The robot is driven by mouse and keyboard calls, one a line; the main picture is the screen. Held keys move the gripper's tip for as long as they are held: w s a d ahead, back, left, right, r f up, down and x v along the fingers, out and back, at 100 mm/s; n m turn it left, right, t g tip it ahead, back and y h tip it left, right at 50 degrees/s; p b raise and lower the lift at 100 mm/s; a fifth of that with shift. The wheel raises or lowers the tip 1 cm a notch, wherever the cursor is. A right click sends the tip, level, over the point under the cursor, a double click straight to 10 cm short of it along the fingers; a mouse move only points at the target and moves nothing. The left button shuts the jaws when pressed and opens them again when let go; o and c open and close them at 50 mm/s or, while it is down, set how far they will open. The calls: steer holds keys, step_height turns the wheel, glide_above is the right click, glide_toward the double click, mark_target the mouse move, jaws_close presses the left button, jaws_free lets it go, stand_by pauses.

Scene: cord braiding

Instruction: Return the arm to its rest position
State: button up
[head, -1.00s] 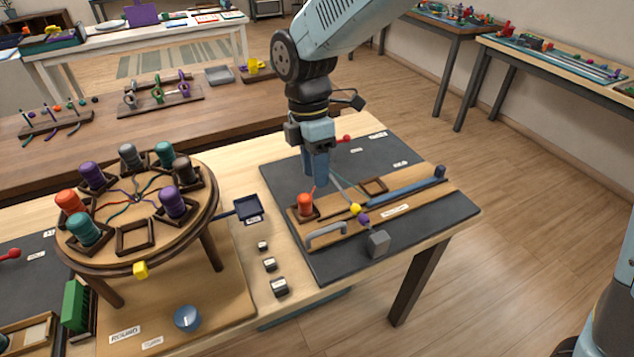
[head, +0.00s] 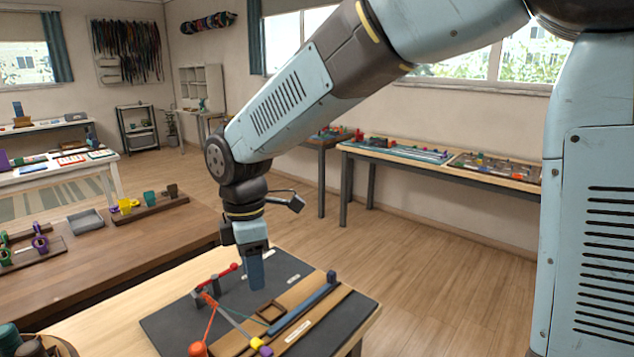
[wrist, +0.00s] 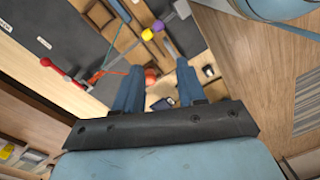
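My gripper (head: 256,284) points down above the dark mat (head: 178,325) in the head view. In the wrist view its two blue fingers (wrist: 159,75) stand apart with nothing between them. My arm is still stretched out over the work table. An orange bobbin (head: 197,349) stands at the lower left of the board. Cords run from a grey clamp (head: 208,297) with a red-knobbed lever (head: 226,271) toward the orange bobbin and the yellow bead (head: 256,343) and purple bead (head: 266,351).
A brown table (head: 110,262) with a grey tray (head: 86,223) and small stands is at the left. Long side tables (head: 440,168) line the right wall. The round braiding stand (head: 45,346) shows only at the lower left edge. The floor between is clear.

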steer(key=w+d+r+m+t, duration=0.1)
steer(key=d+r+m, duration=0.2)
steer(key=d, duration=0.3)
steer(key=w+d+r+m+t+y, duration=0.1)
steer(key=d+r+m, duration=0.1)
steer(key=d+m, duration=0.35)
steer(key=d+r+m+t, duration=0.1)
steer(key=d+r+m, duration=0.15)
steer(key=d, duration=0.55)
steer(key=s+d+r+m+t, duration=0.1)
steer(key=s+d+m, duration=0.3)
steer(key=d+m, duration=0.2)
steer(key=s+d+r+m+t, duration=0.1)
steer(key=s+d+m, duration=0.3)
steer(key=d, duration=0.6)
steer(key=shift+s+d+m+t+h, duration=0.25)
steer(key=shift+m+t, duration=0.35)
steer(key=shift+m, duration=0.4)
steer(key=shift+w+a, duration=0.1)
